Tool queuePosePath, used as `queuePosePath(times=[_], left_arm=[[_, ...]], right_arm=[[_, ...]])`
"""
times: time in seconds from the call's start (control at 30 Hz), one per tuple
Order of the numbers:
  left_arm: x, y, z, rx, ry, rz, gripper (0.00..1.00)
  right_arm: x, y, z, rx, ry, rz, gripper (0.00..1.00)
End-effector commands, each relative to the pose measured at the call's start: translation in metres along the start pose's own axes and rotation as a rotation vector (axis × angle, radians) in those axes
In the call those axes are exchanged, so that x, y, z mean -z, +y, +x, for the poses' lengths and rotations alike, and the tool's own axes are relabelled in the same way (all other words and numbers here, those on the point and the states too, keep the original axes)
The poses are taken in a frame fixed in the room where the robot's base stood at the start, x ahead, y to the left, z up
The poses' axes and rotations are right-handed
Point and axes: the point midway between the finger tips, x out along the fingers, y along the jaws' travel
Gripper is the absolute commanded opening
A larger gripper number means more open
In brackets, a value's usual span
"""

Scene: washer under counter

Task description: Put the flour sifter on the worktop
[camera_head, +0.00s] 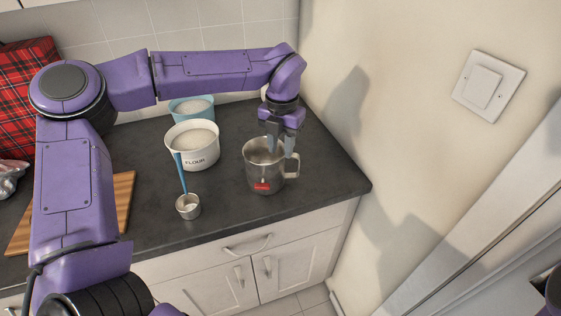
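The flour sifter (262,179) is a metal mug-shaped can with a side handle and a small red label. It stands upright on the dark worktop (330,172), near the front edge at the right end. My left gripper (280,150) points down at its rim from above. Its two fingers are apart, one over the sifter's mouth and the other towards the handle side. Contact between the fingers and the rim is hard to tell. Only a bit of my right arm shows at the lower right edge, and its gripper is out of view.
A white tub marked FLOUR (198,158) stands left of the sifter, with a blue tub (190,108) behind it. A small metal cup with a blue handle (188,206) is near the front edge. A wooden board (122,195) lies left. The wall bounds the worktop on the right.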

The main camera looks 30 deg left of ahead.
Motion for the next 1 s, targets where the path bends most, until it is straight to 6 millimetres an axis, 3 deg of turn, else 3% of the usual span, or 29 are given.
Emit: queuePosePath(times=[0.13, 0.3, 1.0], left_arm=[[-0.001, 0.000, -0.035, -0.001, -0.004, -0.001, 0.34], [0.000, 0.000, -0.056, -0.001, 0.000, 0.000, 0.34], [-0.001, -0.002, -0.060, -0.001, 0.001, 0.003, 0.34]], right_arm=[[-0.002, -0.001, 0.006, 0.000, 0.000, 0.000, 0.43], [-0.003, -0.001, 0.007, 0.000, 0.000, 0.000, 0.43], [-0.003, -0.001, 0.006, 0.000, 0.000, 0.000, 0.43]])
